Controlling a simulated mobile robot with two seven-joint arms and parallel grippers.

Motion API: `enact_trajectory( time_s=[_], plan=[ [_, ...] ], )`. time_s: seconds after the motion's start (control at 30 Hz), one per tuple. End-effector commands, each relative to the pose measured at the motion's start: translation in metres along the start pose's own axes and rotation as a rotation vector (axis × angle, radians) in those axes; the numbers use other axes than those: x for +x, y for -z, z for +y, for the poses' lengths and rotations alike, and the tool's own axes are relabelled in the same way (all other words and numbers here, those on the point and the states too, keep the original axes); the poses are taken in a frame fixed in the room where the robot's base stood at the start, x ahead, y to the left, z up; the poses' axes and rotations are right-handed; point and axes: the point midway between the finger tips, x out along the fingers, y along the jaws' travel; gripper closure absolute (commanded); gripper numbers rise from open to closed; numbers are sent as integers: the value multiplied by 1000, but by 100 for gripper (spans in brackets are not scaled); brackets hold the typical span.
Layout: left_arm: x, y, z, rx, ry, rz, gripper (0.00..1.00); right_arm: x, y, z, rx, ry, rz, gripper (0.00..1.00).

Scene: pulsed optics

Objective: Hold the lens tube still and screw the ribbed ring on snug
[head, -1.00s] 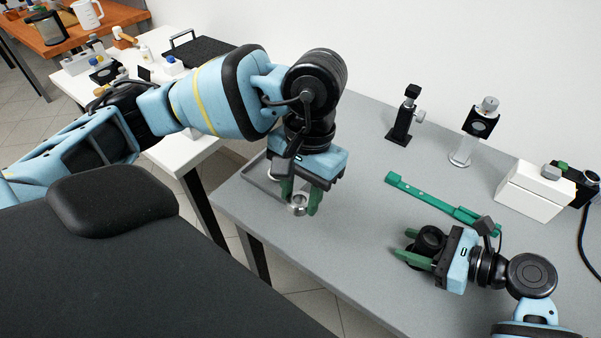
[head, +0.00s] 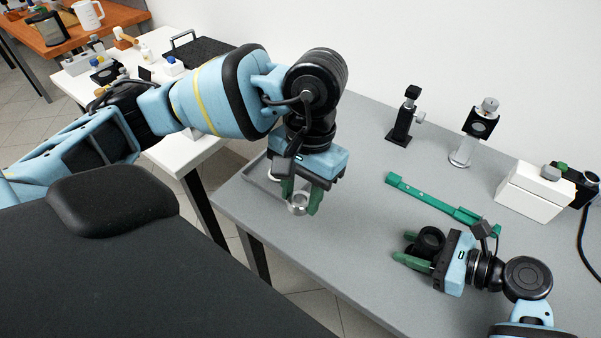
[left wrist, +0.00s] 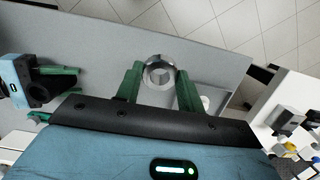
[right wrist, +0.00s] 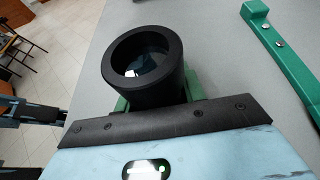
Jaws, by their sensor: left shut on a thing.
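The lens tube (head: 431,240) is a short black cylinder with an open top. The right wrist view shows it upright (right wrist: 145,65) with glass inside. My right gripper (head: 402,246) has its green fingers on both sides of the tube and looks shut on it. The ribbed ring (head: 297,203) is a shiny silver ring; the left wrist view shows it (left wrist: 159,73) between the fingertips. My left gripper (head: 302,198) is shut on the ring, pointing down over the table's left part, well apart from the tube. The ribs are too small to make out.
A grey tray (head: 258,172) lies behind my left gripper. A green bar (head: 430,198) lies behind the tube. Two optical posts (head: 404,118) (head: 472,130) and a white box (head: 535,190) stand at the back. The grey table (head: 350,220) is clear between the grippers.

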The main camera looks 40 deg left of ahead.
Motion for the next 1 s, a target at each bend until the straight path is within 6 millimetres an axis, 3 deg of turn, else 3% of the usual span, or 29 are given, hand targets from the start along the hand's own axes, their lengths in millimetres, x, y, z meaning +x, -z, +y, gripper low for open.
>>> enact_trajectory(
  time_s=[0.9, 1.0],
  plan=[
    [-17, -2, 0, 0, 0, 20, 84, -2, -6, 0, -1, 0, -1, 60],
    [-17, -2, 0, 0, 0, 20, 84, -2, -6, 0, -1, 0, 0, 73]
  ],
)
